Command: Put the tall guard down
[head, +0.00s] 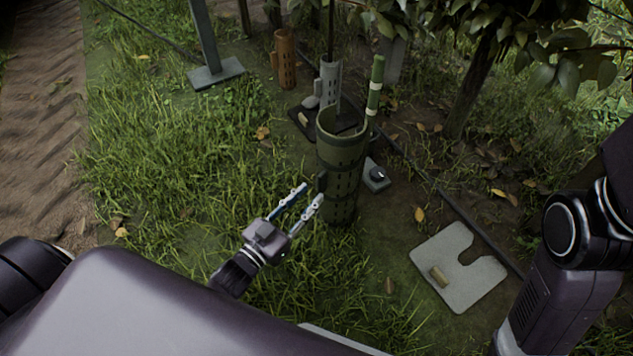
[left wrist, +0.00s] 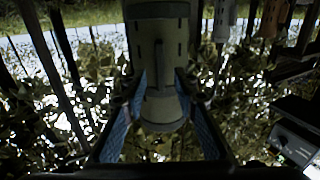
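The tall guard (head: 342,168) is an olive-green slotted tube, open at the top. It stands upright at the middle of the head view, its foot in the grass. A small dark grip tab (head: 321,181) sticks out on its left side. My left gripper (head: 312,193) is just left of the guard, its two fingers apart and pointing at the tab. In the left wrist view the guard (left wrist: 160,30) fills the upper middle, with the tab between the spread fingers (left wrist: 160,82) and a gap on each side. My right gripper is out of view; only its arm shows.
A grey slotted mat (head: 480,285) with a small tan cylinder (head: 438,276) lies at right. A grey box with black knob (head: 377,176) sits behind the guard. A grey guard (head: 330,82), orange guard (head: 285,60) and green stake (head: 375,85) stand farther back. Grass at left is clear.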

